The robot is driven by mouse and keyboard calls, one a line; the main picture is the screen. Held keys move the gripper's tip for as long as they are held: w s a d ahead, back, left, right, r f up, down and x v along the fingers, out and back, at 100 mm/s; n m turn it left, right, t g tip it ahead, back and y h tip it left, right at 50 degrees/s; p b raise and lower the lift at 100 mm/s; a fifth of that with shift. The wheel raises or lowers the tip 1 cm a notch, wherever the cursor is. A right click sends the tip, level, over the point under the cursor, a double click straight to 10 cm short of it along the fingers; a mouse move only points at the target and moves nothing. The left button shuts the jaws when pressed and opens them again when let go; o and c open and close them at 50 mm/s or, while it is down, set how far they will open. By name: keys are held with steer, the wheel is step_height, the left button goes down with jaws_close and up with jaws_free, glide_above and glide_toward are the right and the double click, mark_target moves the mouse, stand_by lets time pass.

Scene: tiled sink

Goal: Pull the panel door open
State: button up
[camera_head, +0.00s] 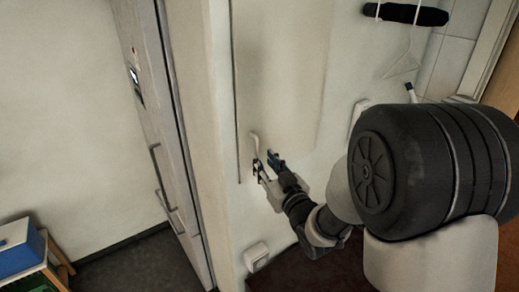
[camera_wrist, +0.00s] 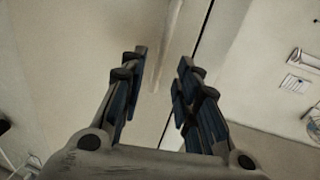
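The panel door (camera_head: 275,70) is a pale flat panel set in the wall, with a dark seam down its left edge. It looks closed. Its light handle (camera_head: 255,140) is near the lower left corner. My gripper (camera_head: 265,162) is at the handle's lower end, with the fingers apart. In the wrist view, my gripper (camera_wrist: 164,68) is open, and the handle (camera_wrist: 170,45) runs down as a pale bar toward the gap between the fingertips. The panel door's dark seam (camera_wrist: 204,32) passes right of the handle. Whether a finger touches the handle I cannot tell.
A tall grey cabinet or fridge (camera_head: 160,110) with bar handles stands left of the wall. A white wall box (camera_head: 257,256) is below the panel. A blue box (camera_head: 18,250) sits on a wooden shelf at lower left. Dark floor (camera_head: 150,265) lies between.

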mark_target(258, 154)
steer(key=shift+x, duration=1.95)
steer(key=shift+c, duration=0.4)
jaws_close()
